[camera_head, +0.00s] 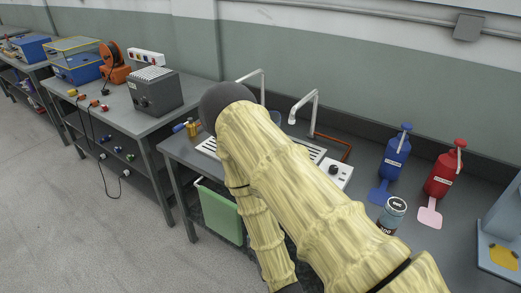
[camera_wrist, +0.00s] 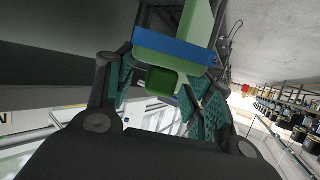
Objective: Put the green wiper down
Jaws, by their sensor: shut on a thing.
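The green wiper (camera_wrist: 161,81) shows in the wrist view as a green block with a wide blue strip across it. My gripper (camera_wrist: 163,92) is shut on its green part, with a dark green pad on each side. The blue strip lies beyond the fingertips. In the head view my own arm hides both the gripper and the wiper. No surface is clearly seen touching the wiper.
Two taps stand behind my arm. A blue bottle (camera_head: 396,155), a red bottle (camera_head: 443,172) and a jar (camera_head: 392,214) stand at the right. A grey box (camera_head: 155,92) is on the left bench.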

